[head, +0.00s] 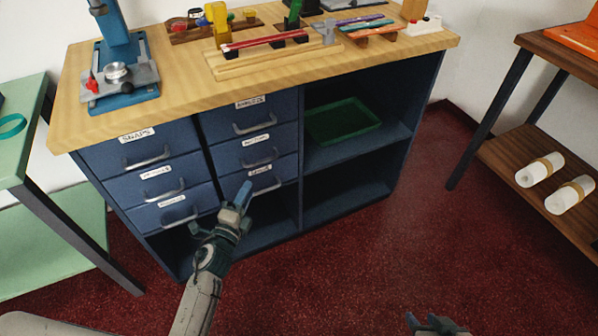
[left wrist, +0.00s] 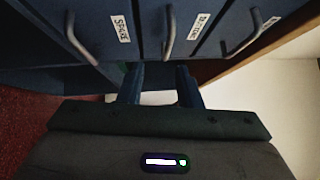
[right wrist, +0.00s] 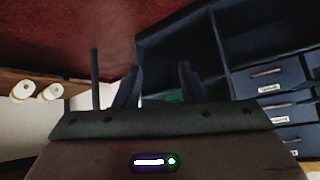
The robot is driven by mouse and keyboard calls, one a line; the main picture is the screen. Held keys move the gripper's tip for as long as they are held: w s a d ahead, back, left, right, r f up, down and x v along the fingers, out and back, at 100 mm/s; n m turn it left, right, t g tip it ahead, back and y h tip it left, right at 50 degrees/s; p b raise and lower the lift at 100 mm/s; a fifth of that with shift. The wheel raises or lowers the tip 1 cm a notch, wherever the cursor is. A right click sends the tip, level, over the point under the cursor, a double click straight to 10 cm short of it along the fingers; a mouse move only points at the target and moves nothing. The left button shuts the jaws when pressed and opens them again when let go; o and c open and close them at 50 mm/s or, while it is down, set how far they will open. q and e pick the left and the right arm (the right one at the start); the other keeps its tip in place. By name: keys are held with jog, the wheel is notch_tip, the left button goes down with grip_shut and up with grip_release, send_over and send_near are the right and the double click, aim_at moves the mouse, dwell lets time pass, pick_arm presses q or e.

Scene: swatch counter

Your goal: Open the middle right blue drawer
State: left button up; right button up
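The blue cabinet has two columns of drawers, all closed. The middle right drawer (head: 283,143), with a white label and grey bar handle, is in the right column between two others. In the left wrist view its handle (left wrist: 170,32) is upright at centre. My left gripper (head: 241,196) is open and empty, in front of the lower right drawer (head: 285,173) in the head view. In the left wrist view its fingers (left wrist: 160,85) are apart, with the middle handle beyond them and not between them. My right gripper (right wrist: 158,85) is open and empty, away from the drawers.
The wooden counter (head: 190,122) overhangs the cabinet and carries a blue press (head: 118,75) and racks. Open shelves right of the drawers hold a green tray (head: 342,122). A green table (head: 25,165) stands left, a brown shelf unit (head: 530,150) right. Red floor in front is clear.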

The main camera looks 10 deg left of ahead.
aim_at(266, 160)
pick_arm(q)
jog(key=shift+m, duration=0.4)
jog(key=x, duration=0.7)
jog(key=d+r+x, duration=0.1)
jog(key=x, duration=0.3)
jog(key=shift+d+p, duration=0.15)
jog(key=shift+p, duration=0.2)
jog(key=shift+r, duration=0.1)
pick_arm(e)
jog(key=shift+s+d+r, duration=0.2)
jog(key=shift+r, duration=0.2)
jog(key=shift+s+d+r, duration=0.15)
jog(key=shift+s+r, duration=0.05)
jog(key=shift+r, duration=0.15)
pick_arm(q)
grip_shut()
